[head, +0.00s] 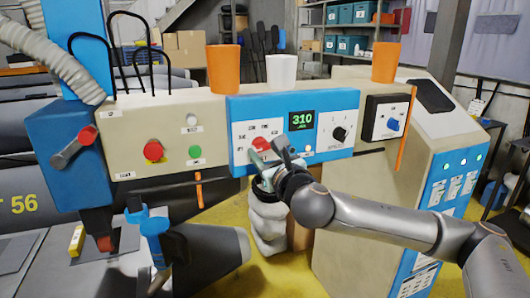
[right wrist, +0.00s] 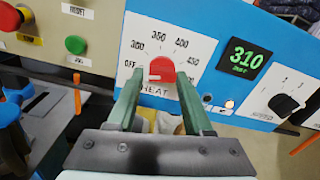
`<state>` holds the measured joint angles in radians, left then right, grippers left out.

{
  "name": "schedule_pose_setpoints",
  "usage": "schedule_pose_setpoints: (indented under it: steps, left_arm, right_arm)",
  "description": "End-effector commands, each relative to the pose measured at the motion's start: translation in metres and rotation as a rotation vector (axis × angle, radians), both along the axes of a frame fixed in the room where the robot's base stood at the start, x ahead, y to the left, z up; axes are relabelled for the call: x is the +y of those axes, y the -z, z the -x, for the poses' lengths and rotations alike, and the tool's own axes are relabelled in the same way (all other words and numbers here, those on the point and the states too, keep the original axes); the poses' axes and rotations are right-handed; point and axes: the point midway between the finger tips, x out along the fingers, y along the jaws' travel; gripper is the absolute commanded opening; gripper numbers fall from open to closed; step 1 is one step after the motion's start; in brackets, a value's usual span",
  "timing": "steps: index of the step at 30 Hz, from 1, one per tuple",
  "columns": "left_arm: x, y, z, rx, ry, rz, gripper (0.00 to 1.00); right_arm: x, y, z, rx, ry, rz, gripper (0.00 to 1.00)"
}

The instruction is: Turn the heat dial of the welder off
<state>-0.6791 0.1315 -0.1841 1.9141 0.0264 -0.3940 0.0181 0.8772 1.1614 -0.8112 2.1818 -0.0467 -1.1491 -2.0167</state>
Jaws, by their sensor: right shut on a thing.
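The heat dial is a red knob on a white scale plate in the blue control panel (head: 215,115). In the right wrist view the dial (right wrist: 162,69) sits among marks from OFF at the left to 450 at the right. A pale mark shows near its lower edge; I cannot tell exactly which label it points to. The green display (right wrist: 243,61) reads 310. My right gripper (head: 266,152) is shut on the dial, one finger on each side, as the right wrist view (right wrist: 160,80) shows. My left gripper is not in view.
A black speed knob (head: 340,133) and a blue knob (head: 393,125) are right of the display. A red button (head: 153,150) and a green button (head: 195,152) are at the left. Orange and white cups (head: 281,70) stand on top. A beige cabinet (head: 350,220) stands at right.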

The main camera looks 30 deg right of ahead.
Motion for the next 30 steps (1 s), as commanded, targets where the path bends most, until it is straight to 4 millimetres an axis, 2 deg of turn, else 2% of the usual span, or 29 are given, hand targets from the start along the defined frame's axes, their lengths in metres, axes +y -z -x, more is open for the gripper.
schedule_pose_setpoints:
  steps: [3,4,11,22,26,30]
  left_arm:
    - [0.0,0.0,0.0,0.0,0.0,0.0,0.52]
    - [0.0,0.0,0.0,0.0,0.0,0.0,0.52]
    - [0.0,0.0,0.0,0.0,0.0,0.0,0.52]
    - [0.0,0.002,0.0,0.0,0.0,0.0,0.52]
    - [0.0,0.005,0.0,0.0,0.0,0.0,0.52]
    - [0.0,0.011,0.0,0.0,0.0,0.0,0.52]
  right_arm:
    - [0.0,0.001,0.0,0.003,0.0,0.003,0.0]
    - [0.0,0.001,0.0,0.003,0.0,0.003,0.54]
    - [0.0,0.001,0.0,0.001,0.0,0.002,0.8]
    - [0.001,0.001,0.006,0.0,0.0,0.001,0.81]
    - [0.005,0.001,0.021,0.0,-0.001,0.002,0.81]
    - [0.012,0.002,0.048,0.001,-0.002,0.004,0.81]
